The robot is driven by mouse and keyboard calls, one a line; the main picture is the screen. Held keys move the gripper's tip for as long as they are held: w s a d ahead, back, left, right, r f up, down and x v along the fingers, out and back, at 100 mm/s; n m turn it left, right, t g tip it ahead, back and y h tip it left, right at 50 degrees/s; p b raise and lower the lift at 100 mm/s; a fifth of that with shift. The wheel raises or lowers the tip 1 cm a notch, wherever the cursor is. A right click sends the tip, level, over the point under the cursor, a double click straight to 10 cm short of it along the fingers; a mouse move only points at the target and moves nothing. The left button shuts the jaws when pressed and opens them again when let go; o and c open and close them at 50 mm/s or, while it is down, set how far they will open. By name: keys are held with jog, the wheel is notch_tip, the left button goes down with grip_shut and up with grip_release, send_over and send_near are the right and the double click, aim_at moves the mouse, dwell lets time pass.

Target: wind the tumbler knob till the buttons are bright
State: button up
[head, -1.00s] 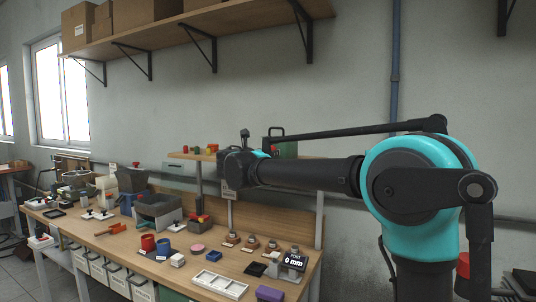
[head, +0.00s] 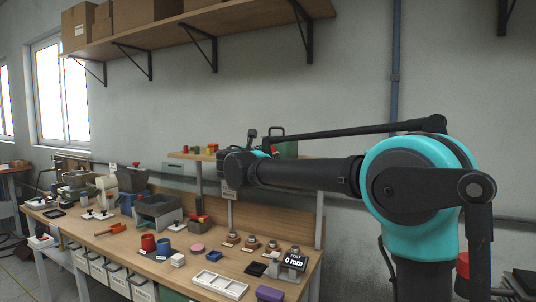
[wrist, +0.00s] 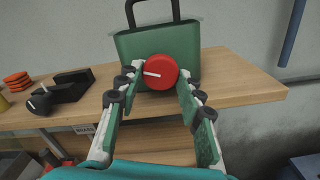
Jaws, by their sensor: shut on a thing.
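A round red knob (wrist: 160,72) with a white pointer line sits on the front of a green box with a black carry handle (wrist: 130,50), which I take to be the tumbler. The pointer line points left in the wrist view. My gripper (wrist: 161,78) is shut on the knob, with one finger on each side. In the head view, the green box (head: 290,149) is partly hidden behind my arm. I cannot make out any buttons.
The green box stands on a raised wooden shelf (wrist: 240,90), with a black device (wrist: 62,92) and a stack of orange discs (wrist: 17,79) to its left. The workbench (head: 130,245) below is crowded. A display reading 0 mm (head: 294,260) stands at its right.

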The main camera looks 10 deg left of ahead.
jog(key=m, duration=1.7)
jog(key=shift+r, duration=0.1)
jog(key=m, duration=0.5)
jog(key=shift+m, duration=0.4)
jog(key=o, duration=1.2)
jog(key=shift+c, duration=0.2)
